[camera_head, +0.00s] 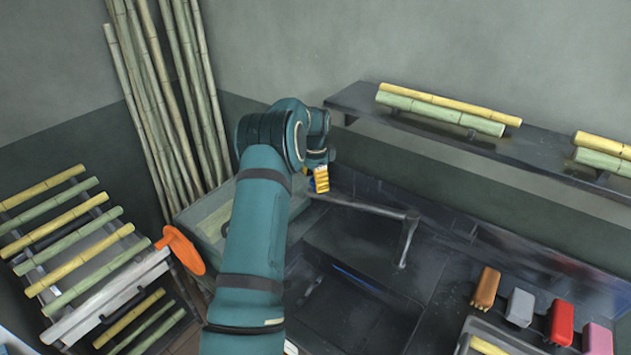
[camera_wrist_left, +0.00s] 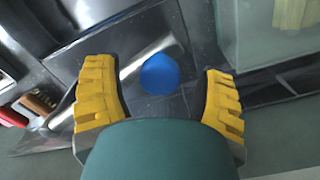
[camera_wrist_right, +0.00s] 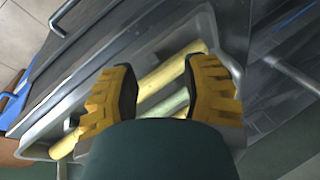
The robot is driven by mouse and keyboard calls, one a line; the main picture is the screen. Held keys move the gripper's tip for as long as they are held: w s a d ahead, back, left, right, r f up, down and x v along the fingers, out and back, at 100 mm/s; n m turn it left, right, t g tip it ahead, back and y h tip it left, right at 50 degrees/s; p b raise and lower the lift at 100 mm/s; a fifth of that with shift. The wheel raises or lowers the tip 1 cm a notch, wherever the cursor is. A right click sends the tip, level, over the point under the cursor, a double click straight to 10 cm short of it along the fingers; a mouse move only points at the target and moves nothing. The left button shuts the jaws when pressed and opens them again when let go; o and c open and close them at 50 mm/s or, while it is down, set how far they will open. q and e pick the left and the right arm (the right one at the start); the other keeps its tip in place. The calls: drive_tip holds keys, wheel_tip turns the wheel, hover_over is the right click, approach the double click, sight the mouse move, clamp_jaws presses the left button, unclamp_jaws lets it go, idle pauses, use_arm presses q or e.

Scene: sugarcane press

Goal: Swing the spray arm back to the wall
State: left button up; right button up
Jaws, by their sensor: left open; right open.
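The spray arm (camera_head: 372,208) is a dark grey bar over the black sink (camera_head: 350,240), bending down at its right end. My left gripper (camera_head: 321,180) is at the bar's left end in the head view, partly hidden by its own wrist. In the left wrist view, a round blue knob (camera_wrist_left: 160,74) sits at the end of a grey bar (camera_wrist_left: 128,70), between the two yellow, spread fingers of my left gripper (camera_wrist_left: 160,90). No finger visibly touches it. My right gripper (camera_wrist_right: 165,70) is open and empty, above a metal tray (camera_wrist_right: 215,35); the head view does not show it.
Cane pieces (camera_wrist_right: 172,70) lie in the tray. A dark wall shelf (camera_head: 350,98) holds cane pieces above the sink. A glass-walled tank (camera_head: 212,215) and an orange disc (camera_head: 184,250) are left of the sink.

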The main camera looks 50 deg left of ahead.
use_arm(q)
wheel_tip(320, 180, up, 7)
drive_tip(key=shift+r, duration=0.15)
idle(0.4)
